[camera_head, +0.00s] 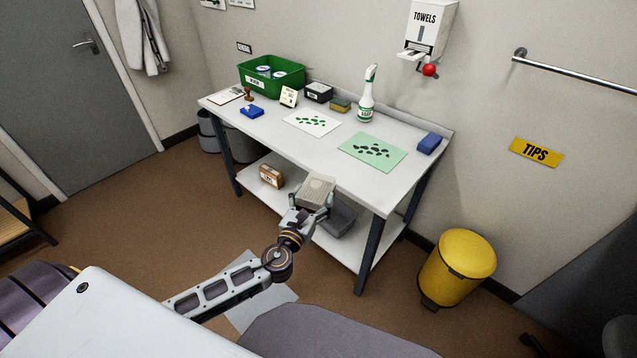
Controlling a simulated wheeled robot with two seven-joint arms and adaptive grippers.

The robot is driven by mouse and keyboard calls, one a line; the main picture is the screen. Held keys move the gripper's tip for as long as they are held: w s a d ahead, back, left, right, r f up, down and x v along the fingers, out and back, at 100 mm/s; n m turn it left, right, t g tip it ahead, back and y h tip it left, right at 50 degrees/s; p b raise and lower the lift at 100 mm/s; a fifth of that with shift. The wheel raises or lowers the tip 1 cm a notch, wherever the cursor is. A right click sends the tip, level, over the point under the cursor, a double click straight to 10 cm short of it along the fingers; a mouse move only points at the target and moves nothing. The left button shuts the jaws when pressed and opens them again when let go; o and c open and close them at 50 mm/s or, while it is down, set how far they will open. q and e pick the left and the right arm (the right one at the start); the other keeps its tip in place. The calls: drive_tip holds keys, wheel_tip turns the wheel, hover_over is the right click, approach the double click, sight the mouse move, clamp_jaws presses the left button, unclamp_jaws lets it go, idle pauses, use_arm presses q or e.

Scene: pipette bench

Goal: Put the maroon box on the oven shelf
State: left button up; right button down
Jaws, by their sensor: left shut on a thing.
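My left gripper (311,205) is shut on a grey-beige ribbed box (317,188), held tilted at the front edge of the white bench, above the lower shelf. The gripper partly covers the box's near side. I see no clearly maroon box; a small brown-orange box (271,176) with a white label stands on the bench's lower shelf (341,246), left of the gripper. No oven or oven shelf is recognisable in this view. My right gripper is not in view.
The bench top (304,148) carries a green bin (271,81), a spray bottle (367,95), a green mat (372,153) and a blue box (429,143). A dark grey tub (339,219) is on the lower shelf. A yellow pedal bin (457,268) stands on the right.

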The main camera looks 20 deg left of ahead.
use_arm(q)
drive_tip(key=s+f, duration=0.4)
drive_tip(key=shift+s+d+f, duration=0.2)
drive_tip(key=shift+s+d, duration=0.05)
drive_tip(key=shift+d, duration=0.1)
drive_tip(key=shift+a, duration=0.1)
